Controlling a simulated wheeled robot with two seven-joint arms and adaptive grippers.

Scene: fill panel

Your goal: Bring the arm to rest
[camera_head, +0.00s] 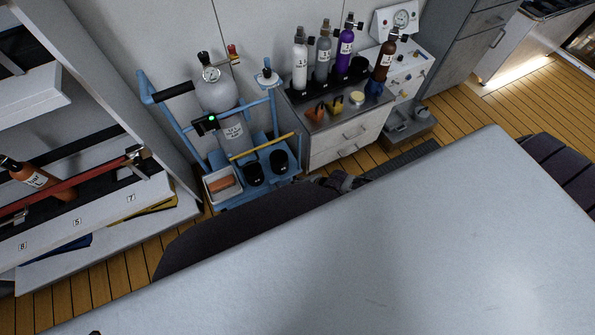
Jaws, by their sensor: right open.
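My right gripper (346,183) shows small and dark just beyond the far edge of a large pale grey surface. It is in front of the cabinet with the bottles, near the floor. It is open, and nothing shows between its fingers. Most of the arm behind it is hidden by the grey surface and a dark rounded shape. My left gripper does not show.
A blue cart (176,118) carries a grey cylinder (218,97). A cabinet (345,137) bears several bottles, among them a purple one (346,44). A shelf at left holds an orange-brown cylinder (46,181). The grey surface (400,250) is bare. Wood floor (490,112) is clear at right.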

